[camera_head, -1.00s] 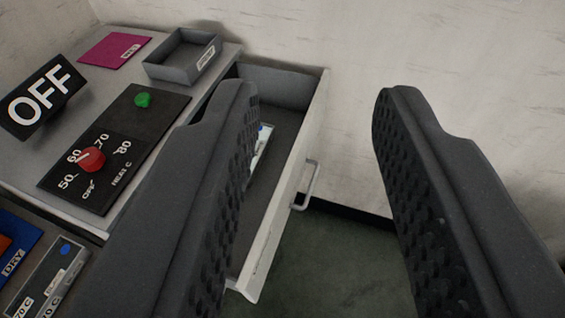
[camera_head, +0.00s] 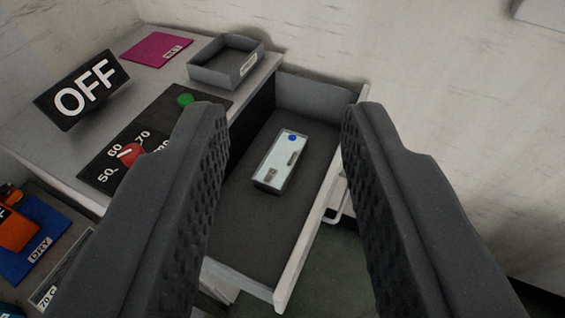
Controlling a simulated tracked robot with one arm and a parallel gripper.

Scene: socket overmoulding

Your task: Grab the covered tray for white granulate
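A small covered tray (camera_head: 281,163) with a pale lid, a blue dot and dark label marks lies inside the open drawer (camera_head: 250,226). Whether it is the one for white granulate cannot be read from its label. My gripper (camera_head: 275,115) is open and empty, with its two dark fingers to the left and right of the tray in the picture. The fingers appear above the drawer and apart from the tray.
The drawer sticks out of a grey cabinet, its handle (camera_head: 336,214) on the right front. On top are an empty grey tray (camera_head: 228,62), a magenta mat (camera_head: 157,49), an OFF sign (camera_head: 82,93) and a heat panel with a red knob (camera_head: 131,154). A blue DRY mat (camera_head: 38,240) lies lower left.

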